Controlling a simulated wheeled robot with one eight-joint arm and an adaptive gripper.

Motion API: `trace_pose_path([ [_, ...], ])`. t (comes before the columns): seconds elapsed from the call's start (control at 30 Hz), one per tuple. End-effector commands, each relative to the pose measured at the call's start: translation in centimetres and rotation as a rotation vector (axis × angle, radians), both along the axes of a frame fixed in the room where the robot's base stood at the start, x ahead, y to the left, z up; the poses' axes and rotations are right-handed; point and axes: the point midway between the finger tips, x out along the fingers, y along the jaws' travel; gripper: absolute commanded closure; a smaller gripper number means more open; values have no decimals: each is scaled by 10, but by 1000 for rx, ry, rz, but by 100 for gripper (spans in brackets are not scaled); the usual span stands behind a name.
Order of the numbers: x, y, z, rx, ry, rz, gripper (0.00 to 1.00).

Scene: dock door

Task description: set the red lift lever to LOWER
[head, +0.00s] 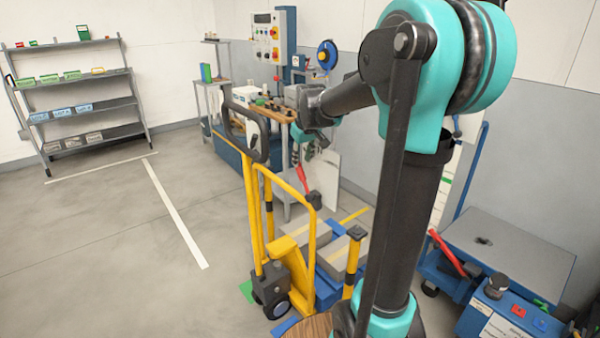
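A red lever (303,179) shows behind the yellow hand truck's frame, angled up and left from a dark pivot (314,199). No LOWER marking is readable beside it. The yellow truck (290,268) stands upright in the middle, with a black loop handle (245,132) at its top. My gripper (298,156) appears small and dark at the end of my arm, pointing down just above the red lever in the picture. I cannot tell whether it touches the lever or whether its fingers are open, since it is small and partly lost against the background.
Another red handle (447,253) is on the blue cart (510,250) at right. A blue box with buttons (515,318) is at lower right. Grey blocks (328,245) lie by the truck. A workbench and control panel (266,40) stand behind. Open floor (110,250) lies left.

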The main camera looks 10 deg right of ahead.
Motion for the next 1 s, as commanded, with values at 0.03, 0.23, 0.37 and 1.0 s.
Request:
trace_pose_path([
  [0.03,5,0,-10,0,0,0,69],
  [0.23,19,1,-44,0,0,0,69],
  [0.37,25,2,-58,0,0,0,69],
  [1.0,30,2,-71,0,0,0,88],
])
